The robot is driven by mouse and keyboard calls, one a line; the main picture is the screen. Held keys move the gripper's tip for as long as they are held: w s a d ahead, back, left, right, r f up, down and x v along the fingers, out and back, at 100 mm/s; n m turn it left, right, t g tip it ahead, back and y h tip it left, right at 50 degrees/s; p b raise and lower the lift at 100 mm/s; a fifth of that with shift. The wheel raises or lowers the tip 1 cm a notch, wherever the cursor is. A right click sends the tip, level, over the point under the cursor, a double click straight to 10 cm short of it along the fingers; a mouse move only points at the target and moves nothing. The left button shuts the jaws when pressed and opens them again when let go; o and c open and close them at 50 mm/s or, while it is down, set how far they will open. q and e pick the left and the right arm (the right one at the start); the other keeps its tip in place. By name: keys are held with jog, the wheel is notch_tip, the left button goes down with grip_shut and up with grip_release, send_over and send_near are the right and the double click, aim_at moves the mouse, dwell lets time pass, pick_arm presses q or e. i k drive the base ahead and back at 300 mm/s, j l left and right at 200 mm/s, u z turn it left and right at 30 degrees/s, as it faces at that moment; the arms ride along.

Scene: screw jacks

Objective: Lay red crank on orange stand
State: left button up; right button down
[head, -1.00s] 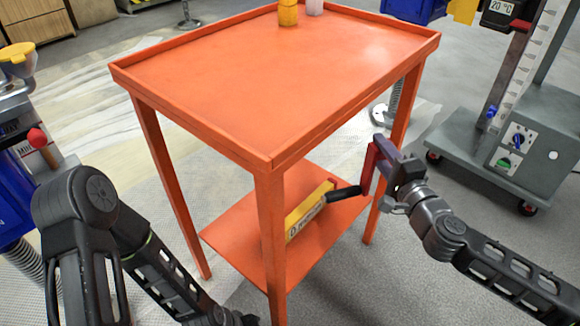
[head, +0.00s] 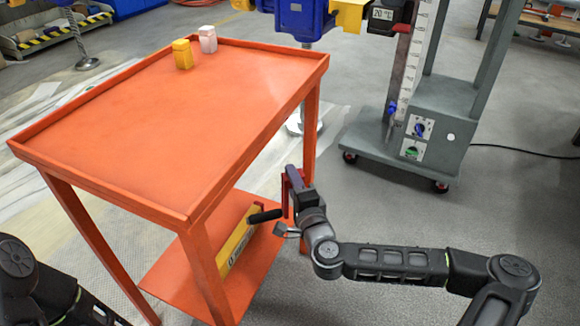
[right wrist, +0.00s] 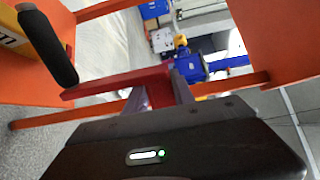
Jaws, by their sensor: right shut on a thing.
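The orange stand (head: 120,128) is a table with a raised rim and a lower shelf (head: 165,277), at left and centre in the head view. The red crank (right wrist: 122,82) has a black handle (right wrist: 47,47); the handle also shows in the head view (head: 265,215). My right gripper (head: 293,185) is shut on the crank's red part, beside the stand's right side. It appears lower than the tabletop, with the handle pointing left over the lower shelf. In the right wrist view the gripper (right wrist: 166,88) hides part of the crank. My left gripper is out of view.
A yellow block (head: 182,54) and a pink block (head: 207,39) stand at the tabletop's far end; the rest of the top is bare. A yellow labelled tool (head: 236,246) lies on the lower shelf. A grey wheeled machine (head: 433,138) stands behind right.

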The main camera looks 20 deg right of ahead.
aim_at(237, 83)
jog(key=u, duration=0.4)
jog(key=l+u, duration=0.25)
jog(key=l, duration=0.15)
jog(key=k+l+u, duration=0.25)
jog(key=l, duration=0.15)
jog(key=l+u, duration=0.3)
jog(key=k+l+u, duration=0.25)
jog(key=l, duration=0.15)
jog(key=k+l, duration=0.2)
jog(key=l, duration=0.15)
jog(key=k+l, duration=0.2)
jog(key=l, duration=0.15)
jog(key=k+l, duration=0.15)
jog(key=l, duration=0.2)
jog(key=u, duration=0.05)
